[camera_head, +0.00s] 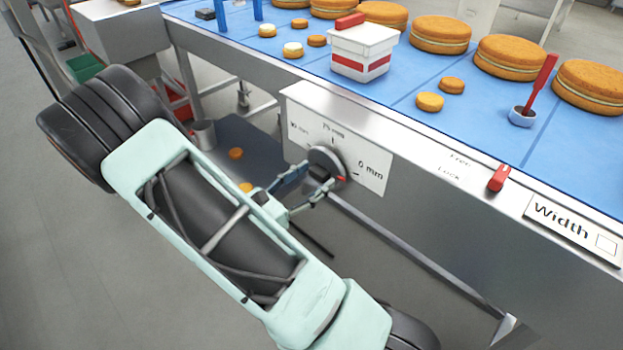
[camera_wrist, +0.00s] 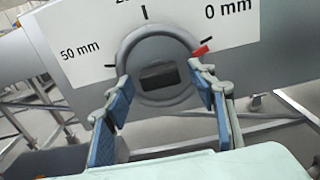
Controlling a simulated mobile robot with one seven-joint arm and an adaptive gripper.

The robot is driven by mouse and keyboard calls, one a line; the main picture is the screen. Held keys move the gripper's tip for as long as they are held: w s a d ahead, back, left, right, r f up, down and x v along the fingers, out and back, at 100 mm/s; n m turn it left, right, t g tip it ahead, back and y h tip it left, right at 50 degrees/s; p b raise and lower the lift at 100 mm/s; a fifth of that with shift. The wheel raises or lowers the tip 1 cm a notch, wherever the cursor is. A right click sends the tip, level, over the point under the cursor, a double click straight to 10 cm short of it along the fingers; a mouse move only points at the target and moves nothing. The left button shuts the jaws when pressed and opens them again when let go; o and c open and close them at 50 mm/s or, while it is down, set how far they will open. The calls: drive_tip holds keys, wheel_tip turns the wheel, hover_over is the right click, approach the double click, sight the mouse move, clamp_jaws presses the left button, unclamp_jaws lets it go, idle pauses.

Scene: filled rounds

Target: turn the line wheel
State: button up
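The line wheel (camera_head: 326,166) is a grey round knob with a dark middle, on a white scale plate (camera_head: 372,172) on the machine's front side. It also shows in the wrist view (camera_wrist: 158,48). Its red pointer (camera_wrist: 201,50) is on the right, just short of the 0 mm mark. My gripper (camera_head: 319,176) is at the wheel, its two blue-padded fingers apart. In the wrist view my gripper (camera_wrist: 158,74) has one fingertip at each side of the wheel's rim. I cannot tell whether the fingertips press on it.
A red lever (camera_head: 499,178) and a Width sign (camera_head: 573,228) are to the right. Metal struts lie below.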

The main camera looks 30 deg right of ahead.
drive_tip(key=c, duration=1.1)
drive_tip(key=shift+r+p, duration=0.1)
drive_tip(key=shift+p, duration=0.3)
drive_tip(key=shift+r+n+p, duration=0.15)
drive_tip(key=shift+n+p, duration=0.95)
drive_tip(key=shift+p, duration=0.1)
drive_tip(key=n+p, duration=0.4)
drive_tip(key=shift+p, duration=0.3)
drive_tip(key=n+p, duration=0.3)
drive_tip(key=n, duration=0.2)
drive_tip(key=shift+f+n+p, duration=0.25)
drive_tip(key=shift+n+p, duration=0.8)
drive_tip(key=shift+n, duration=0.75)
